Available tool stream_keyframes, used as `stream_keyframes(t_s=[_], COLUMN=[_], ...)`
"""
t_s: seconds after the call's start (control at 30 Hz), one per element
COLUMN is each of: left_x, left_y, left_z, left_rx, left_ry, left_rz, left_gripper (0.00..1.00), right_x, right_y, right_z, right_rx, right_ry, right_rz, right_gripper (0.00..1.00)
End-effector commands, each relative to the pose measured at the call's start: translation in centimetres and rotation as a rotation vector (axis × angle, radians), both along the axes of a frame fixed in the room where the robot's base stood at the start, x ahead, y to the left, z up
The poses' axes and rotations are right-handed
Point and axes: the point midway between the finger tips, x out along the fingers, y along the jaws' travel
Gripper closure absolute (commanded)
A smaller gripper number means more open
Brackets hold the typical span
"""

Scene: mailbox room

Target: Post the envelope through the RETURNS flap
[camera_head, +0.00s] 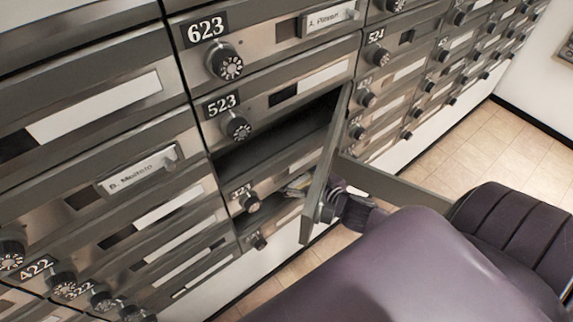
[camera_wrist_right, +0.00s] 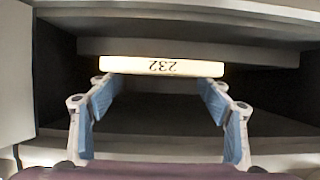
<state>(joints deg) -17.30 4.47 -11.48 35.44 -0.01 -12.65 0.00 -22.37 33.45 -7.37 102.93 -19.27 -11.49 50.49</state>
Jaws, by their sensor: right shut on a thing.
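In the right wrist view, a cream flat piece marked "232" upside down, taken as the envelope (camera_wrist_right: 125,66), spans the tips of my right gripper (camera_wrist_right: 161,80). The two blue-padded fingers stand wide apart, shut on it at its sides. It is in front of or inside a dark open compartment (camera_wrist_right: 60,80). In the head view my right gripper (camera_head: 302,185) shows only partly, at the open compartment below 523, mostly hidden by the open door (camera_head: 322,170). The envelope cannot be made out there. No RETURNS label is legible. My left gripper is not in view.
The open door juts out from the wall of grey mailboxes (camera_head: 150,50) beside my right arm. Boxes 623 (camera_head: 208,27) and 523 (camera_head: 222,104) above are closed. Tiled floor (camera_head: 500,150) is free at the right.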

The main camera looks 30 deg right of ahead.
Motion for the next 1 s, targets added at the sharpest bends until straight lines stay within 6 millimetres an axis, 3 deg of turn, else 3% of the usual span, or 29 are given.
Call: stream_keyframes(t_s=[0.17, 0.33, 0.67, 0.7, 0.83, 1.0], left_x=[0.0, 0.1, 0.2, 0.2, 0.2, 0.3], left_y=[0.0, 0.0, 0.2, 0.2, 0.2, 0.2], left_z=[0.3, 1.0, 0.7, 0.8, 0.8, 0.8], left_rx=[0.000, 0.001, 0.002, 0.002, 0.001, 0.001], left_ry=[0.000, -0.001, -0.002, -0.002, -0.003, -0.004], left_rz=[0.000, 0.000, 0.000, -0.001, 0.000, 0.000], left_gripper=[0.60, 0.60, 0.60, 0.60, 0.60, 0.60], right_x=[3.0, 2.8, 2.8, 2.8, 2.7, 2.7], right_y=[0.1, 0.2, 0.2, 0.2, 0.2, 0.2], right_z=[0.3, -0.9, -1.3, -1.2, -1.2, -1.2], right_rx=[-0.002, 0.001, 0.000, 0.000, 0.000, 0.000], right_ry=[-0.004, 0.000, -0.001, -0.001, -0.001, -0.001], right_rz=[0.001, 0.000, 0.000, 0.000, 0.000, 0.000], right_gripper=[0.51, 0.51, 0.51, 0.24, 0.11, 0.11])
